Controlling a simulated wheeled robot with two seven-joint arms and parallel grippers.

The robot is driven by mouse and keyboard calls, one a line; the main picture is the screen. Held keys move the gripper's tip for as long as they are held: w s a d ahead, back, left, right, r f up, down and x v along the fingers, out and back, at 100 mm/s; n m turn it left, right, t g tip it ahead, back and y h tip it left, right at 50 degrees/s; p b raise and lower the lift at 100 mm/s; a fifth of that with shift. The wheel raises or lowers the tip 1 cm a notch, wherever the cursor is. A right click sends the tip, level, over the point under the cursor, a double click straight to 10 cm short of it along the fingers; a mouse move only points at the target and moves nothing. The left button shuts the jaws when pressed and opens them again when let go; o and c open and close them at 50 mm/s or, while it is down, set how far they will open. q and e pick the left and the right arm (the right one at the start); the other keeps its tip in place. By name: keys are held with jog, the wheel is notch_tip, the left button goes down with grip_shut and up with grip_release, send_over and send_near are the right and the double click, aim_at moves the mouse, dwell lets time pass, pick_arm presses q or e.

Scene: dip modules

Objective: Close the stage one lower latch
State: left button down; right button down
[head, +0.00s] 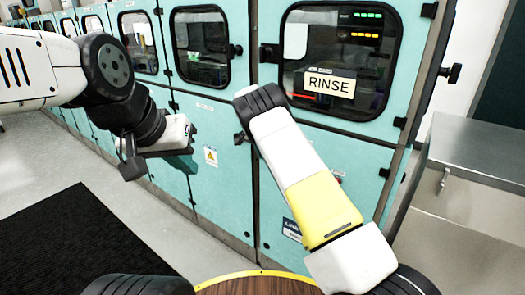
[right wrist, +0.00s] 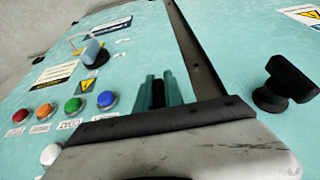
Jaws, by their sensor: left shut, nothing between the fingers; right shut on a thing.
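In the right wrist view, the teal fingers of my right gripper (right wrist: 158,92) are shut on a dark handle (right wrist: 158,97), mostly hidden between them, beside the dark panel seam. I cannot tell whether this is the lower latch or how far it is turned. A black latch knob (right wrist: 286,86) stands free to the right. In the head view, my right arm crosses in front of the rinse machine (head: 352,150), and its gripper is hidden. My left gripper (head: 183,162) is shut and empty, in front of the teal cabinets, touching nothing visible.
Red, orange, green and blue buttons (right wrist: 106,99) and a grey-blue switch (right wrist: 94,52) sit left of my right fingers. A metal bench (head: 475,150) stands to the right. A black mat (head: 75,245) lies on open floor at the left. More cabinets line the back left.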

jog(key=shift+w+d+r, duration=0.3)
jog(key=shift+w+r, duration=0.05)
jog(key=shift+r, duration=0.05)
jog(key=c, duration=1.4)
grip_release()
jog(key=shift+w, duration=0.1)
jog(key=shift+c, duration=0.2)
jog(key=shift+f, duration=0.1)
jog(key=v, duration=0.7)
jog(key=shift+s+a+r, duration=0.15)
jog(key=shift+s+r, duration=0.15)
jog(key=shift+s, duration=0.05)
jog(key=shift+s+a, duration=0.1)
